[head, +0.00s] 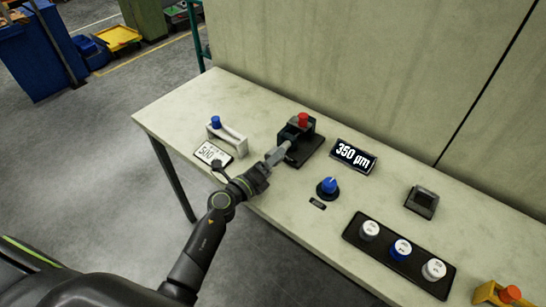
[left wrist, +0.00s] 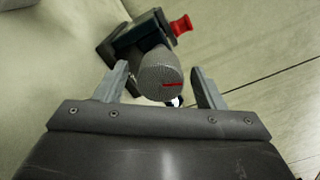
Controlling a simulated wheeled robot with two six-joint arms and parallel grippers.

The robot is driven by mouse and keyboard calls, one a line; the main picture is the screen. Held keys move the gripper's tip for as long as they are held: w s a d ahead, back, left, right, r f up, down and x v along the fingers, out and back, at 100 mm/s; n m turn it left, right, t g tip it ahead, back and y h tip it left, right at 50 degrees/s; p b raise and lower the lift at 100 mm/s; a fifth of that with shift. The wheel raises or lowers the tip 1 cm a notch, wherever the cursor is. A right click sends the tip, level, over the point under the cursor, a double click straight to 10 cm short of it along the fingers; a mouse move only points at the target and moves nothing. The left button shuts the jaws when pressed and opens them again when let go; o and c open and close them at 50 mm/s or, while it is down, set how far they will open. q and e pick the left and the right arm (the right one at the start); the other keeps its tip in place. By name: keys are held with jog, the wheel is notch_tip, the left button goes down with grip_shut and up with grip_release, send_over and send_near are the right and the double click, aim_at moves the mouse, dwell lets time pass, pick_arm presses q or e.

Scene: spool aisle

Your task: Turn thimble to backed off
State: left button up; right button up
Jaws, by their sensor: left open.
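The thimble (left wrist: 160,76) is a grey knurled cylinder with a short red line on its end face. It sticks out of a black stand (head: 308,150) topped by a red knob (head: 303,119); the knob also shows in the left wrist view (left wrist: 181,25). My left gripper (head: 283,150) is open at the front of the stand. In the left wrist view its fingers (left wrist: 158,70) stand on either side of the thimble, with gaps visible at both sides. In the head view the gripper largely hides the thimble. My right gripper is not in view.
A display (head: 354,155) reading "350 µm" stands right of the stand. A white frame with a blue knob (head: 226,134) and a card (head: 213,153) lie left. A blue dial (head: 328,187), a black tray (head: 400,252) of capped pieces and a wall behind bound the table.

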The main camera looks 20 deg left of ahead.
pick_arm(q)
jog(key=shift+w+d, duration=0.2)
jog(key=shift+w, duration=0.25)
jog(key=c, duration=1)
jog(key=shift+r+n+p, duration=0.15)
jog(key=shift+n+p, duration=0.3)
jog(key=shift+n, duration=0.35)
jog(key=o, duration=1)
